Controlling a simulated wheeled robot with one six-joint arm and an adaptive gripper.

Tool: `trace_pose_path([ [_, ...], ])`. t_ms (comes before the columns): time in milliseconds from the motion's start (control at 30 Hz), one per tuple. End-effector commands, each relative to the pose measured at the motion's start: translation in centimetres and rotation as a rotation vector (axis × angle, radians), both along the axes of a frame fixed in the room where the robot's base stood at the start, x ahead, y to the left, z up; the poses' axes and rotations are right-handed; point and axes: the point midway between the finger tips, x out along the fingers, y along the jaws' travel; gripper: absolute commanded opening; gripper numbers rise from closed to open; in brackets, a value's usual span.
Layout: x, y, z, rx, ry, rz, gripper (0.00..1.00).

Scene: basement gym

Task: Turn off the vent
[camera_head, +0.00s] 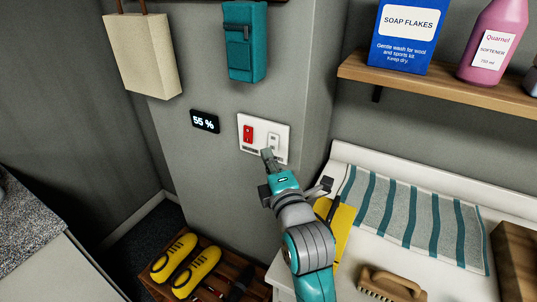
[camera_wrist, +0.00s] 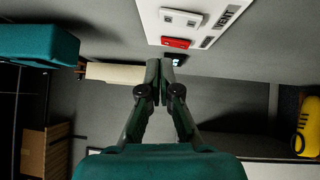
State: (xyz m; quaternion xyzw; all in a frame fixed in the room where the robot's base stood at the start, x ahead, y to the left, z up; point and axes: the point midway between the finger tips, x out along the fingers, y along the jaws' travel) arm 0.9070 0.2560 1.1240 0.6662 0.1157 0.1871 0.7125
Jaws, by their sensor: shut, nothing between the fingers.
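A white switch plate (camera_head: 283,133) is on the grey wall pillar, with a red rocker switch (camera_head: 248,134) on the left and a white rocker switch (camera_head: 273,141) on the right. In the wrist view the plate (camera_wrist: 150,15) is at the top, with the white switch (camera_wrist: 180,19) in line with a label reading VENT (camera_wrist: 224,18) and the red switch (camera_wrist: 175,43) beside a smaller-looking label. My gripper (camera_head: 267,154) is shut and empty, its fingertips in front of the plate's lower edge below the white switch. I cannot tell whether they touch. The gripper also shows in the wrist view (camera_wrist: 159,66).
A 55 % display (camera_head: 204,121) is left of the plate. A teal box (camera_head: 244,45) and a cream bag (camera_head: 142,55) hang above. At right are a shelf (camera_head: 440,88) with soap flakes (camera_head: 408,35) and a counter with a striped towel (camera_head: 415,215) and brush (camera_head: 392,283).

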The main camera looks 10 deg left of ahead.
Motion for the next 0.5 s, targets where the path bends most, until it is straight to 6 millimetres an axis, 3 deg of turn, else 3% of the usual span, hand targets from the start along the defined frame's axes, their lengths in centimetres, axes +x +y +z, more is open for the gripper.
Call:
trace_pose_path([
  [300,-4.8,-2.2,0.5,0.000,-0.001,0.000,0.00],
  [500,-6.8,-3.2,0.7,0.000,-0.001,0.000,0.00],
])
